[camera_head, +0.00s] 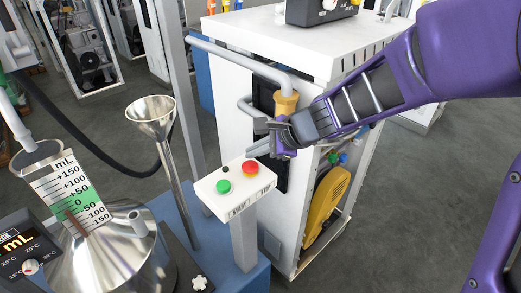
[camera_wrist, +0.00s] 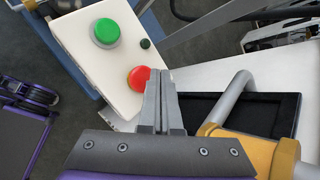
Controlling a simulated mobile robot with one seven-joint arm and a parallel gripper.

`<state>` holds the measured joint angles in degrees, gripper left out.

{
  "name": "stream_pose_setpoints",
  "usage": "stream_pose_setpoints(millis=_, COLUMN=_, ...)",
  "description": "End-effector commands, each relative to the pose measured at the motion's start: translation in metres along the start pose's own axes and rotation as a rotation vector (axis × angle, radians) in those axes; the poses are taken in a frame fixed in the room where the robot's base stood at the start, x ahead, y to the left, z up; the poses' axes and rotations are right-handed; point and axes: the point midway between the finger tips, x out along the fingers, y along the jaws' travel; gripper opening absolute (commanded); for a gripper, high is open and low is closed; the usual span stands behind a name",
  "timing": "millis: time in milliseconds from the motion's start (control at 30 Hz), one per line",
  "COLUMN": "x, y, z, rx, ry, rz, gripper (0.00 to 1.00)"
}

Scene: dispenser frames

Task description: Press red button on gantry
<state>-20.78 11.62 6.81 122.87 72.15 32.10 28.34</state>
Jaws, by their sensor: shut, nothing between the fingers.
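The red button (camera_head: 250,167) sits on a small white control box (camera_head: 222,203) on a post, at the box's far right end. It also shows in the wrist view (camera_wrist: 138,78), just left of my fingertips. A green button (camera_head: 223,187) is on the same box, and a small dark knob (camera_head: 226,169) sits behind the two. My gripper (camera_head: 252,150) is shut and empty, with its fingertips just above and beside the red button. In the wrist view the closed fingers (camera_wrist: 162,85) overlap the button's right edge. I cannot tell whether they touch it.
A white dispenser cabinet (camera_head: 228,93) with a grey pipe and yellow nozzle (camera_head: 286,103) stands right behind my gripper. A metal funnel (camera_head: 153,122) and a measuring can (camera_head: 110,250) with a scale stand left. Grey floor (camera_head: 400,215) is open at right.

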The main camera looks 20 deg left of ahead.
Motion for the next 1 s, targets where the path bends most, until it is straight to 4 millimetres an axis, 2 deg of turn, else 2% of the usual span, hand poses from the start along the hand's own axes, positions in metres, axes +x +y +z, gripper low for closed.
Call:
stream_pose_setpoints(millis=400, x=-0.031, y=-0.023, z=0.023, rx=0.000, ry=0.000, rz=-0.001, gripper=0.00)
stream_pose_setpoints(millis=1000, x=-0.032, y=-0.023, z=0.023, rx=0.000, ry=0.000, rz=0.000, gripper=0.00)
